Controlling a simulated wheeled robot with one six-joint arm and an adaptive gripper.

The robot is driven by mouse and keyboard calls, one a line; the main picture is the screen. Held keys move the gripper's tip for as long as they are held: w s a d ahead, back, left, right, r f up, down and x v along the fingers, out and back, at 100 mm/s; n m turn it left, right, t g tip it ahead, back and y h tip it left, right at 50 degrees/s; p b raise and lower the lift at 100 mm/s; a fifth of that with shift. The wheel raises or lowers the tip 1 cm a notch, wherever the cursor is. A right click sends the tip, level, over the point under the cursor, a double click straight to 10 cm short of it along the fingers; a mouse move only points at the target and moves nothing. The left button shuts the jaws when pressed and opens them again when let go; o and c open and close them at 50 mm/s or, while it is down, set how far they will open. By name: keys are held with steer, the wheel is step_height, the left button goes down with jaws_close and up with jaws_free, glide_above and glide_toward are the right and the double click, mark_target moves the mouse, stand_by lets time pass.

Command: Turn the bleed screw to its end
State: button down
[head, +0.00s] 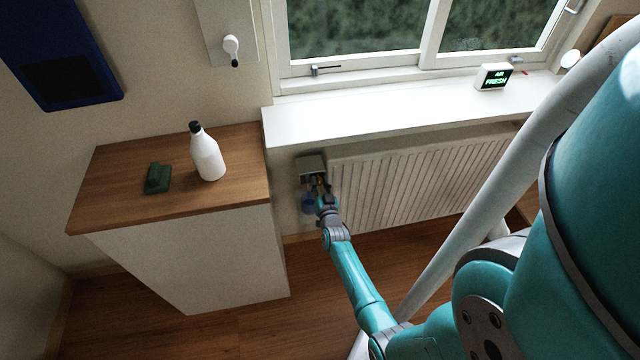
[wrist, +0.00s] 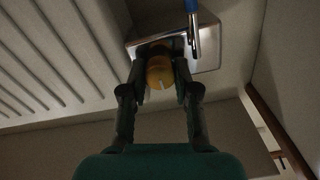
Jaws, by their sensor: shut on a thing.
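The bleed screw is a brass-yellow knob with a pale mark on its face (wrist: 159,76). It sits at a grey metal plate (wrist: 207,50) beside the radiator. In the wrist view my gripper (wrist: 160,84) has one finger on each side of the knob, shut on it. In the head view my gripper (head: 321,188) reaches the plate (head: 311,165) at the radiator's left end, and the knob is mostly hidden there. A lever with a blue handle (wrist: 191,6) sticks out from the plate near the knob.
The ribbed radiator (head: 420,180) is right of the plate, under the white window sill (head: 390,112). A wooden-topped cabinet (head: 110,195) stands at left, holding a white bottle (head: 207,158) and a green block (head: 158,178). A blue thing (head: 308,204) is below the plate.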

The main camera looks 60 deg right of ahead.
steer(key=shift+m, duration=0.4)
steer(key=m, duration=0.4)
steer(key=shift+m, duration=0.3)
steer(key=m, duration=0.5)
steer(key=shift+s+d+f, duration=0.1)
steer(key=m, duration=0.6)
steer(key=shift+f, duration=0.1)
steer(key=m, duration=0.5)
steer(key=shift+f, duration=0.1)
steer(key=shift+m, duration=0.4)
steer(key=c, duration=0.9)
jaws_free()
steer(key=shift+o, duration=0.2)
